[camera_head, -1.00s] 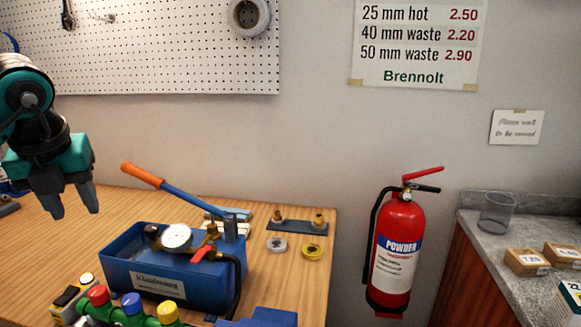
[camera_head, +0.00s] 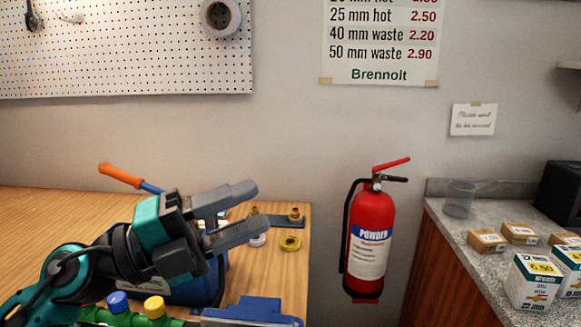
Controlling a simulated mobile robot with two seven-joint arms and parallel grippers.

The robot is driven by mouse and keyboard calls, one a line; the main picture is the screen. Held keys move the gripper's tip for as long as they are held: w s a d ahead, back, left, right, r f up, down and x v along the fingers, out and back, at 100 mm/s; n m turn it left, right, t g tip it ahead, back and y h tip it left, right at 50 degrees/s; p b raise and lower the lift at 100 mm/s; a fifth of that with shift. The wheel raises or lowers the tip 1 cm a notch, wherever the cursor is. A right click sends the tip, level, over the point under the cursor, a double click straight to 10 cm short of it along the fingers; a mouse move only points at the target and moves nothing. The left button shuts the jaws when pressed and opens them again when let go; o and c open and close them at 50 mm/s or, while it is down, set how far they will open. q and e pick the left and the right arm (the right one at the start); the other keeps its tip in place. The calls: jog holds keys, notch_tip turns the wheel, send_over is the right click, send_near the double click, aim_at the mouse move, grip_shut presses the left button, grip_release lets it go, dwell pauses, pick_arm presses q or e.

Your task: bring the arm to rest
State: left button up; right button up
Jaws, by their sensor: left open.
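My left gripper (camera_head: 254,208) is open and empty. Its arm comes in from the lower left, and its two grey fingers point right over the workbench (camera_head: 60,215). It hides most of the blue pump box (camera_head: 185,292); the pump's orange handle (camera_head: 121,175) sticks out behind it. I cannot tell how far above the pump the gripper is. My right gripper is not in view.
Capped green pipework (camera_head: 155,308) and a blue item (camera_head: 255,310) are in front. A fire extinguisher (camera_head: 370,238) hangs between bench and counter (camera_head: 470,262).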

pick_arm(q)
jog(key=w+a+f+n+t+y, duration=0.25)
jog(key=a+n+t+y, duration=0.45)
jog(key=n, duration=0.5)
jog(key=w+a+f+n+t+y, duration=0.2)
jog(key=a+f+n+t+y, duration=0.2)
jog(key=n+t+y, duration=0.6)
jog(key=s+a+f+n+g+y, duration=0.2)
jog(key=a+f+n+g+y, duration=0.15)
jog(key=f+n+g, duration=0.5)
jog(key=s+f+g+h, duration=0.1)
jog(key=s+f+g, duration=1.1)
jog(key=s+f, duration=0.9)
jog(key=w+d+f+t+h, duration=0.1)
jog(key=w+d+f+t, duration=0.2)
jog(key=w+f+t, duration=0.4)
jog(key=shift+w+f+h, duration=0.15)
jog(key=shift+f+h, duration=0.2)
jog(key=shift+f, duration=0.2)
jog(key=shift+t, duration=0.25)
